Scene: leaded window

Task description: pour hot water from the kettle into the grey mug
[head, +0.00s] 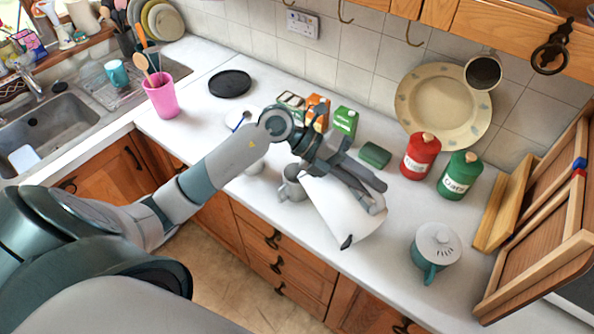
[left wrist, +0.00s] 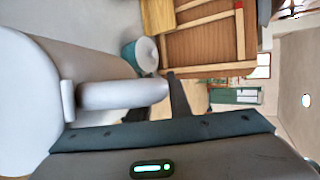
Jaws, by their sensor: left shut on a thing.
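The white kettle (head: 340,215) is in my left gripper (head: 379,196), over the worktop in the middle of the head view. It looks tilted, and a small dark part shows at its near lower end. In the left wrist view the kettle's white body (left wrist: 35,95) and pale handle (left wrist: 120,94) are close beside a dark finger. The grey mug (head: 292,187) stands on the worktop just left of the kettle, partly hidden by the kettle and gripper. I cannot see any water, nor inside the mug. My right gripper is not in view.
A red canister (head: 420,157), a green canister (head: 459,176) and a teal lidded pot (head: 436,246) stand to the right. Small boxes (head: 345,121) stand behind the gripper. A pink utensil pot (head: 166,98) and black disc (head: 230,83) are left. The worktop's front edge is near the kettle.

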